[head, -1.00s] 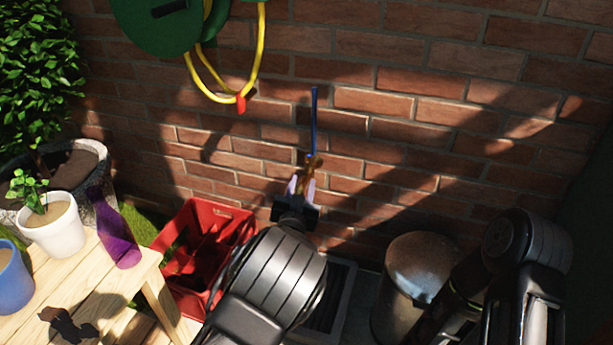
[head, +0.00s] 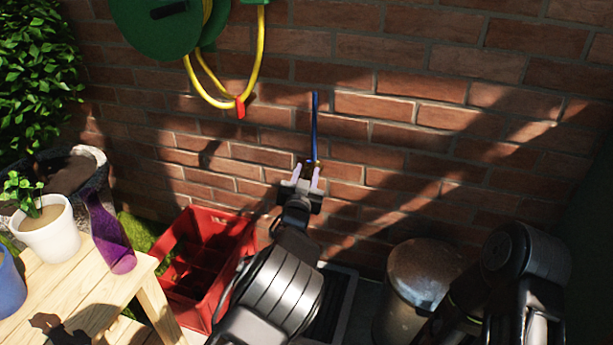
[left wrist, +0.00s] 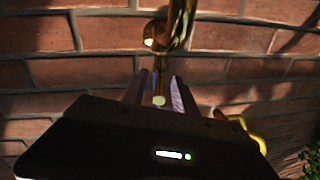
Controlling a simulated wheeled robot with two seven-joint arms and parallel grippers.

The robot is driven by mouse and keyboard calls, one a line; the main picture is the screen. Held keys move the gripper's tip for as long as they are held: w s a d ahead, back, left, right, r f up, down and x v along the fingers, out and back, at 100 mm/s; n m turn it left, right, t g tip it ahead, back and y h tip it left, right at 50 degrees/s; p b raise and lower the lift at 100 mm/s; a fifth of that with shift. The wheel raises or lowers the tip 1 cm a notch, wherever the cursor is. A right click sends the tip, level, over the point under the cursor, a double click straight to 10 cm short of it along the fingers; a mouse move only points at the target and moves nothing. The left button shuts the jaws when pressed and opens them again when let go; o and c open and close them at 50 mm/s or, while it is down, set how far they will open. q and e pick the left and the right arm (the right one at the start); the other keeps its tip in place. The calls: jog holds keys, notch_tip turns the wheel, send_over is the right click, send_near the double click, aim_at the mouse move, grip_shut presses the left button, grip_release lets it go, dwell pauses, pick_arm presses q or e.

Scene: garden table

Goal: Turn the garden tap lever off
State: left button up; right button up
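The garden tap's blue lever (head: 315,125) stands upright against the brick wall in the head view. The brass tap (head: 311,163) below it is mostly hidden behind my left gripper. My left gripper (head: 306,174) is open, its two pale fingers apart just in front of and below the tap. In the left wrist view, the brass tap (left wrist: 180,25) rises above the fingers (left wrist: 160,88), and a thin brass part shows in the gap between them. I cannot tell whether the fingers touch it. My right gripper is out of view.
A yellow hose (head: 259,60) hangs from a green reel (head: 160,25) above left. A red crate (head: 190,225) stands below left, beside a wooden table (head: 85,295) with pots and a purple bottle (head: 108,235). A metal bin (head: 420,270) stands below right.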

pick_arm(q)
grip_shut()
dwell(0.3)
dwell(1.1)
